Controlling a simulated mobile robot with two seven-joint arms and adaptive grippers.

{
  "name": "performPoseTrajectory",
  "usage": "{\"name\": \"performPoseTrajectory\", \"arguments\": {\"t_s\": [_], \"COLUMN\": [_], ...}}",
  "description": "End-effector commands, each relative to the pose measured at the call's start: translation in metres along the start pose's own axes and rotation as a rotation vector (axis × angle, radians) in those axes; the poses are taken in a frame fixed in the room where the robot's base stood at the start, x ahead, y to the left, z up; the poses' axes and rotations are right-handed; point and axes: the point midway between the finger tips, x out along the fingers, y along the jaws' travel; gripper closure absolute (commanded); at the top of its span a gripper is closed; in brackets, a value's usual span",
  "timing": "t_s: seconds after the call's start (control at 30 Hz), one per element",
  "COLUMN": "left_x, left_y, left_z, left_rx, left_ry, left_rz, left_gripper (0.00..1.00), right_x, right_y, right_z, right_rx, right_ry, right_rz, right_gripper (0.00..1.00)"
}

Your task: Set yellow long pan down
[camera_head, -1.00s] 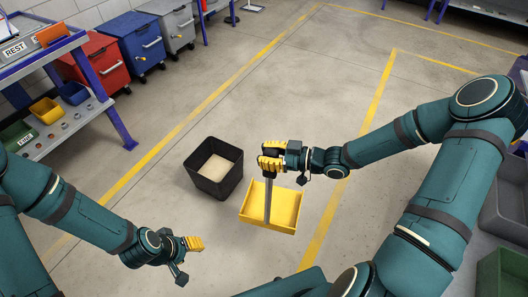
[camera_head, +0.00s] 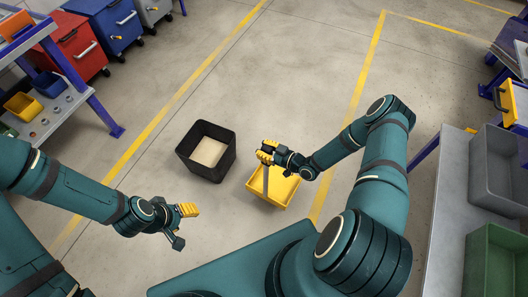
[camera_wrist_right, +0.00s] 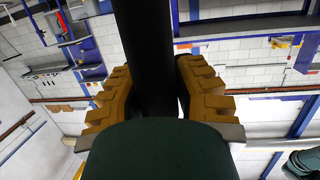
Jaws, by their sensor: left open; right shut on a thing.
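I cannot tell whether the pan touches the floor. My left gripper (camera_head: 186,224) is open and empty, to the lower left of the pan.
A black bin (camera_head: 190,158) with a pale bottom stands on the floor left of the pan. A bench (camera_head: 447,200) with a grey crate (camera_head: 497,170) and a green crate (camera_head: 493,262) is at the right. A shelf (camera_head: 62,105) with small bins is at the left. Floor between yellow lines is mostly clear.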

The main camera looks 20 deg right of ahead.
Motion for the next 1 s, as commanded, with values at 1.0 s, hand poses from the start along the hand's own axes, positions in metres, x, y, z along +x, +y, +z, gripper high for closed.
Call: {"name": "performPoseTrajectory", "arguments": {"t_s": [1.0], "left_x": [0.038], "left_y": [-0.014], "left_z": [-0.004], "left_rx": [0.003], "left_ry": [0.018], "left_rz": [-0.001], "left_gripper": [0.45], "right_x": [0.012], "right_y": [-0.007], "right_z": [0.097], "right_rx": [0.004], "right_ry": [0.001], "right_rz": [0.022], "right_gripper": [1.0]}}
